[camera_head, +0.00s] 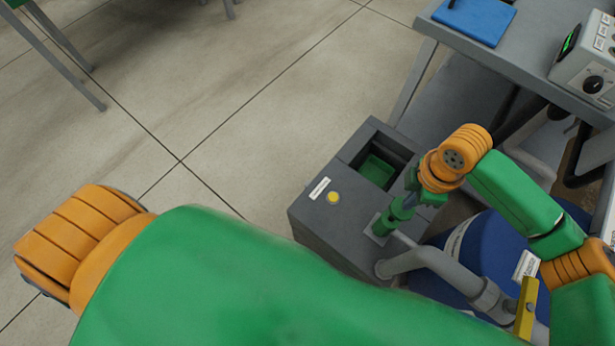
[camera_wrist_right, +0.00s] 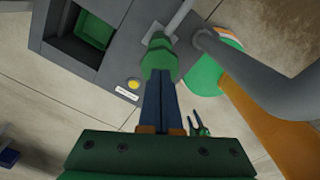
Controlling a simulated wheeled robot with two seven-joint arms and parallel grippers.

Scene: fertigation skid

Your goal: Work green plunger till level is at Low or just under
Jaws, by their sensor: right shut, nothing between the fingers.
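The green plunger (camera_head: 393,215) stands on the top of a dark grey box (camera_head: 345,232), and it also shows in the right wrist view (camera_wrist_right: 160,50). My right gripper (camera_head: 408,200) is above the plunger, its dark blue fingers together and their tips at the green top. In the right wrist view the fingers (camera_wrist_right: 160,78) overlap the plunger; I cannot tell if they touch it. Green liquid (camera_head: 377,171) shows inside the box's opening. No Low mark is readable. A small green gripper with spread dark fingers, seemingly my left (camera_wrist_right: 198,126), shows in the wrist view.
A yellow button (camera_head: 333,197) and a white label (camera_head: 319,188) are on the box top. A grey pipe (camera_head: 430,260) and a blue drum (camera_head: 490,250) stand beside it. A grey table (camera_head: 520,55) holds a blue pad (camera_head: 474,18) and an instrument (camera_head: 588,62). The floor left is clear.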

